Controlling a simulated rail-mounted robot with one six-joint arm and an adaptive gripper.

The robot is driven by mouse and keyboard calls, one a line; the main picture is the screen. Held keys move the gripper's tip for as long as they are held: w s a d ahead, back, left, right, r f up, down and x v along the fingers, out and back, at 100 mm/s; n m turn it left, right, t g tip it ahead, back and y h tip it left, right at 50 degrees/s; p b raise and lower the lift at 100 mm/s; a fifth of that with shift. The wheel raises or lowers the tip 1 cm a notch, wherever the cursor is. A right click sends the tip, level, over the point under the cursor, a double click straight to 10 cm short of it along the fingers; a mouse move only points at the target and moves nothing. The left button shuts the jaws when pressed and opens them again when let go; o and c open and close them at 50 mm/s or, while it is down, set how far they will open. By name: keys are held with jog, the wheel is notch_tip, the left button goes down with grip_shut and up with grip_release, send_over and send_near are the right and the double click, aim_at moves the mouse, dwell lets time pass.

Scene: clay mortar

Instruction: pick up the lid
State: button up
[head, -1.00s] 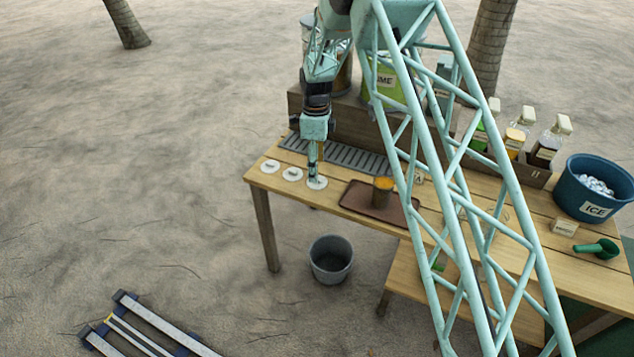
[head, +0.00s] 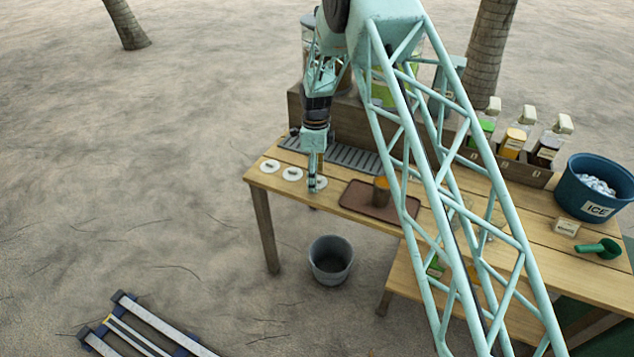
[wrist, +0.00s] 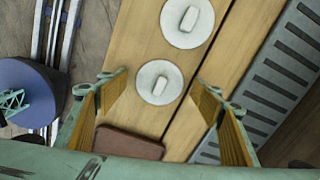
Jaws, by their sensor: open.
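Three round white lids with small raised handles lie in a row at the left end of the wooden table: a left lid (head: 270,166), a middle lid (head: 292,174) and a right lid (head: 322,183). My gripper (head: 313,188) is at the right lid in the head view and partly covers it. In the wrist view my gripper (wrist: 160,94) is open, with one finger on each side of the nearest lid (wrist: 146,90). Its handle lies between the fingers, and nothing is held. Another lid (wrist: 172,28) shows farther up. Fingertip height above the table is hard to tell.
A brown tray (head: 355,200) bearing an orange-topped cup (head: 381,190) lies right of the lids. A grey slotted grate (head: 355,158) runs behind them. A grey bucket (head: 331,262) stands on the ground in front. A blue ice tub (head: 600,180) is far right.

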dwell(0.4)
jog(key=c, duration=0.7)
jog(key=shift+r, duration=0.15)
jog(key=shift+r+p, duration=0.35)
jog(key=shift+r, duration=1.4)
jog(key=s+d, duration=0.1)
jog(key=s, duration=0.4)
jog(key=s+d+r, duration=0.1)
jog(key=s, duration=0.4)
jog(key=s+d+p, duration=0.1)
jog(key=s, duration=0.4)
jog(key=shift+s+d+r, duration=0.15)
jog(key=shift+s+d, duration=0.15)
jog(key=shift+d, duration=0.05)
jog(key=shift+d, duration=0.1)
